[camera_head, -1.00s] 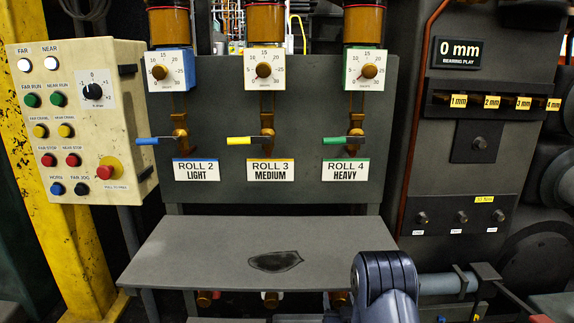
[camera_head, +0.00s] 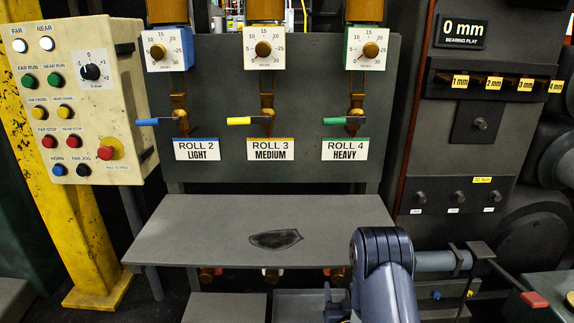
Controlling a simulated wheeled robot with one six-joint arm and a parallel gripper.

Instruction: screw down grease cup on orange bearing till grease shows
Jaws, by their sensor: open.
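I cannot make out an orange bearing or its grease cup for certain. Several small fittings show under the edge of the grey shelf (camera_head: 175,240): a red-orange one (camera_head: 207,274) at left, a white and red one (camera_head: 271,274) in the middle and an orange one (camera_head: 334,274) at right. They are partly hidden by the shelf and too small to identify. A dark blue link of my arm rises at the bottom, right of centre. My gripper is out of view.
Roll 2, Roll 3 and Roll 4 dial-and-valve stations hang on a grey board (camera_head: 220,100). A cream control box (camera_head: 120,60) stands left by a yellow post (camera_head: 88,235). A dark smear (camera_head: 276,240) lies on the shelf. A handle with a red end (camera_head: 534,299) juts out at lower right.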

